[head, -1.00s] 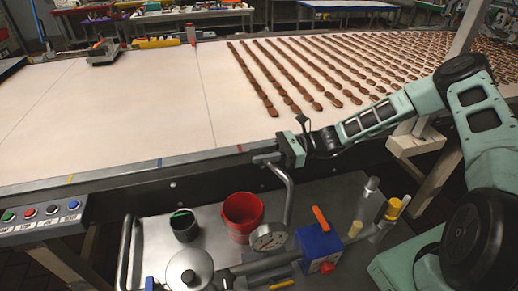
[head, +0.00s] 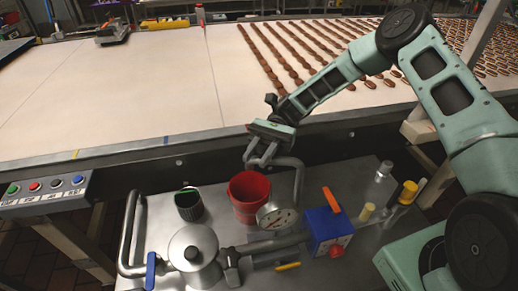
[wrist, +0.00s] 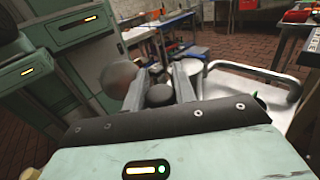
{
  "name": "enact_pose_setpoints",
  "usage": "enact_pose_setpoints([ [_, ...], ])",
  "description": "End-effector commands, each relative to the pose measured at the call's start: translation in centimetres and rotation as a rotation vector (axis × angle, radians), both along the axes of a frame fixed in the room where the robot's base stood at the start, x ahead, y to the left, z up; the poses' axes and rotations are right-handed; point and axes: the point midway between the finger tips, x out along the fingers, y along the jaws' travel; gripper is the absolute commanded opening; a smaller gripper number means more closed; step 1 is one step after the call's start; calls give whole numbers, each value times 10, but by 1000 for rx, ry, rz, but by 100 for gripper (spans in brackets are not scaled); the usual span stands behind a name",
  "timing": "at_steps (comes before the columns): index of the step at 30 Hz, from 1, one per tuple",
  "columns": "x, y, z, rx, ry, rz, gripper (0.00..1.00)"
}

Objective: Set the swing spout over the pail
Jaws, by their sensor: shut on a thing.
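The swing spout (head: 299,184) is a grey bent pipe rising behind the pressure gauge (head: 275,217) and reaching left at its top. My gripper (head: 263,150) is shut on its upper arm near the free end. The red pail (head: 250,208) stands upright and open on the metal cart. The spout's end shows just above the pail's far rim in the head view; I cannot tell whether it is directly over the opening. In the wrist view my fingers (wrist: 161,88) close around a dark rounded part, and the pail cannot be made out.
A dark cup (head: 188,207) stands left of the pail. A lidded metal pot (head: 193,250) and piping are in front. A blue box (head: 328,228) with an orange lever, and bottles (head: 380,183), stand right. The conveyor edge (head: 120,152) runs close behind the cart.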

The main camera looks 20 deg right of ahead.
Motion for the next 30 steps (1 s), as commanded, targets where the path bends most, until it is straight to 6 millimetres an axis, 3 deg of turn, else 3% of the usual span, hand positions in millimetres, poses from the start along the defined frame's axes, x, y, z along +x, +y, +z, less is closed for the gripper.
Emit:
enact_pose_setpoints([
  [12, -20, 3, 0, 2, 1, 178, 0],
  [28, -22, 2, 1, 3, 2, 198, 0],
  [29, -22, 2, 1, 3, 2, 198, 32],
  [30, -22, 2, 1, 3, 2, 198, 43],
])
